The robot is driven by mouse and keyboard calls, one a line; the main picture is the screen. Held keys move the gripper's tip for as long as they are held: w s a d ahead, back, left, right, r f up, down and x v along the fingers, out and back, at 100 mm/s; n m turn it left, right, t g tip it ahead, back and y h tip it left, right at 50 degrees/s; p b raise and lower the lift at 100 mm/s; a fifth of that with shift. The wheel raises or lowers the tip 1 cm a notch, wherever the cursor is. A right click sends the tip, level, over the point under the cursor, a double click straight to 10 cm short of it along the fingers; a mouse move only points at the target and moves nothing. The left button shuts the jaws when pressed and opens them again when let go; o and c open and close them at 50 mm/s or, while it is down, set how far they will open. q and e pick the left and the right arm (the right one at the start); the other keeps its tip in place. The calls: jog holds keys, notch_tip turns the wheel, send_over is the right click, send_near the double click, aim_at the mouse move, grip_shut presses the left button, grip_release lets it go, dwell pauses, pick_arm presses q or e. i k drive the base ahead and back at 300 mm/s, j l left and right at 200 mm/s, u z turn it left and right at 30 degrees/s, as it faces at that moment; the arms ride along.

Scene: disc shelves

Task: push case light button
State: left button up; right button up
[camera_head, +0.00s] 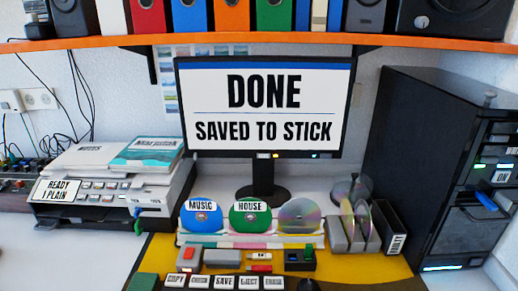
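A black computer case (415,165) stands on the right side of the desk. Its front faces right and is cut off by the picture's edge. A blue stick (485,200) juts from the front. A cyan-white light strip (443,268) glows along the bottom. Neither of my grippers can be made out.
A monitor (265,106) reads "DONE SAVED TO STICK". A disc rack (250,239), a key row (225,282) and several small devices sit on a yellow mat (375,268) left of the case. A printer (110,190) stands at left. An orange shelf (260,41) crosses above.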

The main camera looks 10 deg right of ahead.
aim_at(474, 261)
jog(key=z, duration=1.6)
